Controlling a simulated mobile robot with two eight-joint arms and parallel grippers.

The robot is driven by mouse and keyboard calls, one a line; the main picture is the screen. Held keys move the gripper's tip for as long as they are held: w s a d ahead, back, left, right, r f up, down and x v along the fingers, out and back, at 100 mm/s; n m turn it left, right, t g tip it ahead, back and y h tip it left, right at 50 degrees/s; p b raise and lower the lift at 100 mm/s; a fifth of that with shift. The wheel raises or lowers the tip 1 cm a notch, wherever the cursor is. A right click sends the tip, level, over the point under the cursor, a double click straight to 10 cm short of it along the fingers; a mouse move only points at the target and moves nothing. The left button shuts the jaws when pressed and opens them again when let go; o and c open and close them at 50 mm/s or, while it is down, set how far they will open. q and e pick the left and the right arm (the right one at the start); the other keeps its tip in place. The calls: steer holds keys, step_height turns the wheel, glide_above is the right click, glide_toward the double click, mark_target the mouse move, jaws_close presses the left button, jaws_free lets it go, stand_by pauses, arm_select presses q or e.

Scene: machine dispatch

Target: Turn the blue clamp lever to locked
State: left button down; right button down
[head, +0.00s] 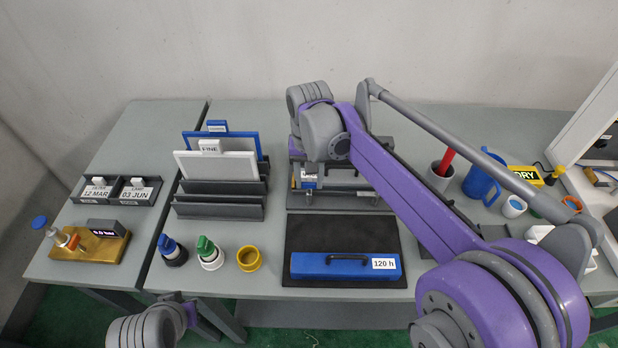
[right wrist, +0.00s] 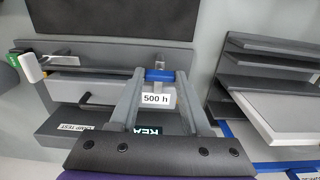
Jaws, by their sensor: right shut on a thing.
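The blue clamp lever (right wrist: 160,75) shows in the right wrist view as a short blue piece on the grey fixture (right wrist: 90,52). My right gripper (right wrist: 158,82) is shut on it, with a fingertip at each side. Whether the lever stands at locked cannot be told. A white "500 h" label (right wrist: 156,98) sits between the fingers, just below the blue piece in the picture. In the head view my right arm reaches over the fixture (head: 345,200) and hides much of it, with a blue part (head: 308,182) showing at its left. My left gripper is outside the picture.
A black mat (head: 300,230) with a blue "120 h" box (head: 330,267) lies in front of the fixture. A dark rack (head: 220,210) with panels stands to the left. A white-tipped handle (right wrist: 30,68) and a "LAMP TEST" label (right wrist: 76,127) are near the gripper.

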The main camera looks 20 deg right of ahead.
steer(key=shift+c, duration=1.8)
jaws_free()
steer(key=shift+r, duration=0.1)
step_height(320, 180, up, 11)
steer(key=shift+p, duration=0.35)
steer(key=shift+f, duration=0.2)
